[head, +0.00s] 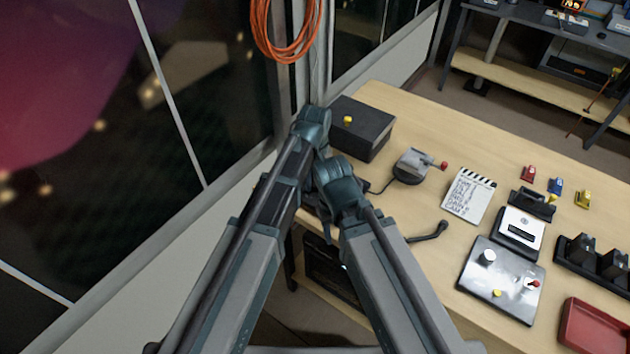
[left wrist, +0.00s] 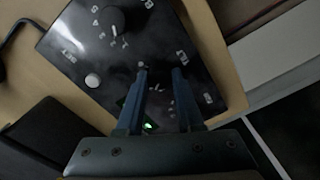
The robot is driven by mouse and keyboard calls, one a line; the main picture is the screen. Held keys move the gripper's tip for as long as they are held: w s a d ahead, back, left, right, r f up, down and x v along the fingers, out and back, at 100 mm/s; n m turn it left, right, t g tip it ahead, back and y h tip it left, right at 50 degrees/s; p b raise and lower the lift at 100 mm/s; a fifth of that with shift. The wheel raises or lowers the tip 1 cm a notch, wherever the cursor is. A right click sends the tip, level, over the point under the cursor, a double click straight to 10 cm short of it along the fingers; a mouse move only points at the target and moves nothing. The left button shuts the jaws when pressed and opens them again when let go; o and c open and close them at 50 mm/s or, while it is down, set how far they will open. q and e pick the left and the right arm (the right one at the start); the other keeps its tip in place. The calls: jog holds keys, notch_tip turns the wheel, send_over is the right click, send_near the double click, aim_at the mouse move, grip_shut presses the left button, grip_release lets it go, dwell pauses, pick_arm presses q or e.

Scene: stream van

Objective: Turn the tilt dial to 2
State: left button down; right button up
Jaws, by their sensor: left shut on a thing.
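A dark control panel (left wrist: 62,40) fills the upper part of the left wrist view. It carries a big black dial (left wrist: 122,18) with a white pointer, a white round button (left wrist: 92,80) and white lettering that includes TILT. My left gripper (left wrist: 161,72) reaches down onto the panel beside the TILT lettering, its two blue fingers shut on the tilt dial. The fingers hide most of that dial; pale scale marks show between and around them. I cannot read its pointer or numbers. A green light glows near the left finger. In the head view my arms cover this spot.
A black box (head: 360,128) with a yellow button stands at the table's far left corner. A grey device (head: 412,163), a clapperboard (head: 468,194), a silver panel (head: 500,282) and a red tray (head: 596,330) lie to the right. A window wall borders the left.

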aim_at(314, 184)
pick_arm(q)
jog(key=c, duration=0.5)
grip_release()
jog(key=shift+c, duration=0.2)
notch_tip(314, 184, up, 14)
jog(key=p, duration=1.4)
jog(key=shift+f, duration=0.1)
jog(key=shift+a, duration=0.1)
